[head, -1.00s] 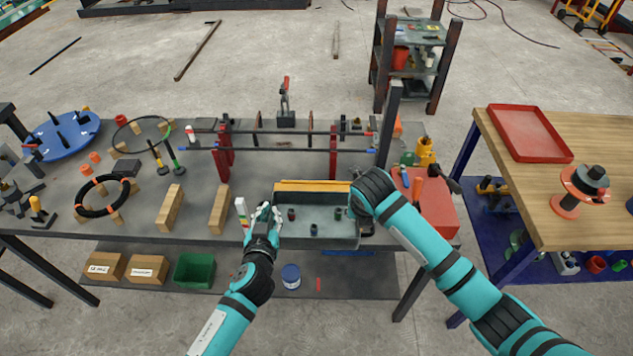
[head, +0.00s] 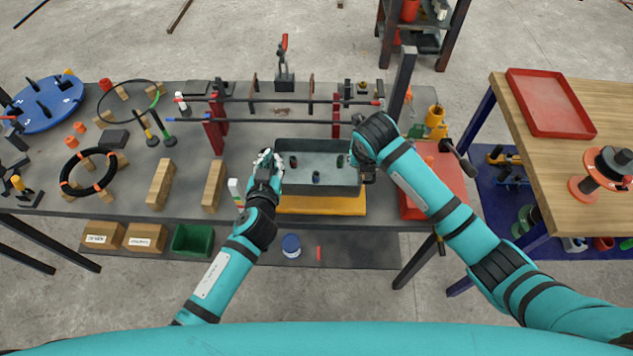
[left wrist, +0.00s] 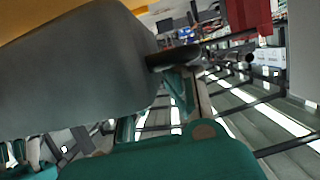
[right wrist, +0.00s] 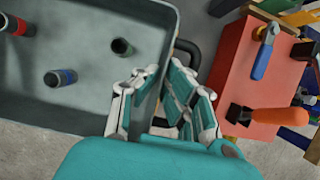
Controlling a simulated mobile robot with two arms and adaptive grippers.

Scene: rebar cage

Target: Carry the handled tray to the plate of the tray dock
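The handled tray (head: 318,183) is a grey open box with several small dark cylinders, also filling the left part of the right wrist view (right wrist: 95,112). My left gripper (head: 267,163) is at its left end and my right gripper (head: 359,160) at its right end. In the right wrist view, my right fingers (right wrist: 165,85) close in at the black handle (right wrist: 190,52); the contact is partly hidden. In the left wrist view, the tray's wall is close and my left fingertips are mostly hidden. A yellow-orange plate (head: 320,204), apparently the dock's, shows at the tray's near side.
Black bars on red posts (head: 214,133) stand behind the tray. A red box (head: 425,185) with tools lies close on the right. Wooden blocks (head: 213,187) and a small white-green item (head: 235,190) are to the left.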

